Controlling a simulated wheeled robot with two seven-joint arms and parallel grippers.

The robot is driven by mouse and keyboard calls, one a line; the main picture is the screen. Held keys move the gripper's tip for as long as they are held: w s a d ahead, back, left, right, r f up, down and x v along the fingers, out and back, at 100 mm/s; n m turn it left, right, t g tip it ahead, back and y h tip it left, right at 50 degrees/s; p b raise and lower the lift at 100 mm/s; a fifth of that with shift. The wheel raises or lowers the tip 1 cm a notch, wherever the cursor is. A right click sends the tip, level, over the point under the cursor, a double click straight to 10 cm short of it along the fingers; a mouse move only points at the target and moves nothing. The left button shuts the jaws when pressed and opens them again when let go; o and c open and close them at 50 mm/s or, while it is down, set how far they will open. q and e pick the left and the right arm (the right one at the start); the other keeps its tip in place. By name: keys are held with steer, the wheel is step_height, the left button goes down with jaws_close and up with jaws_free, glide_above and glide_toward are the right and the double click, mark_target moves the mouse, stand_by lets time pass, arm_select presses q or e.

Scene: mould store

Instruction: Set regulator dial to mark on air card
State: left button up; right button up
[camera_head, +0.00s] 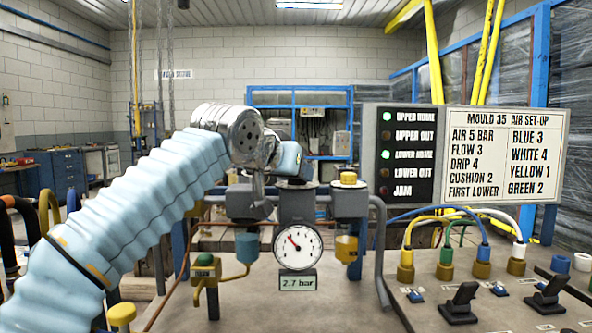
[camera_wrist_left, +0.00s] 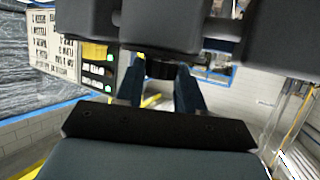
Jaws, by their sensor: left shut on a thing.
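The air card (camera_head: 505,154) is headed "MOULD 35 AIR SET-UP" and reads "AIR 5 BAR". The round gauge (camera_head: 298,246) has a red needle pointing up and left; the display (camera_head: 298,283) below it reads "2.7 bar". The regulator body (camera_head: 297,205) stands above the gauge. My left gripper (camera_head: 290,178) is over its top. In the left wrist view the two fingers (camera_wrist_left: 160,92) are shut on the dark regulator dial (camera_wrist_left: 160,68). The dial is mostly hidden in the head view. My right gripper is not in view.
A lamp panel (camera_head: 407,154) beside the card has "UPPER HOME" and "LOWER HOME" lit green. A yellow knob (camera_head: 348,179) sits right of the regulator. A green-topped valve (camera_head: 204,262) is at the lower left. Coloured hoses and black levers (camera_head: 461,302) fill the right.

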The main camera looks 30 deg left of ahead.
arm_select(q)
steer(key=m+h, duration=0.3)
steer(key=a+m+h, duration=0.1)
steer(key=h, duration=0.1)
steer(key=shift+g+p, duration=0.3)
steer(key=shift+p, duration=0.05)
steer(key=shift+w+a+m+g+h, duration=0.1)
steer(key=shift+m+g+h, duration=0.6)
steer(key=shift+m+h, duration=0.55)
steer(key=shift+w+m+g+h, duration=0.1)
steer(key=shift+m+g+h, duration=0.6)
steer(key=shift+m+h, duration=0.5)
steer(key=shift+f+m, duration=0.1)
steer(key=shift+m, duration=0.15)
steer(key=o, duration=1)
steer(key=shift+o, duration=0.2)
steer(key=shift+s, duration=0.1)
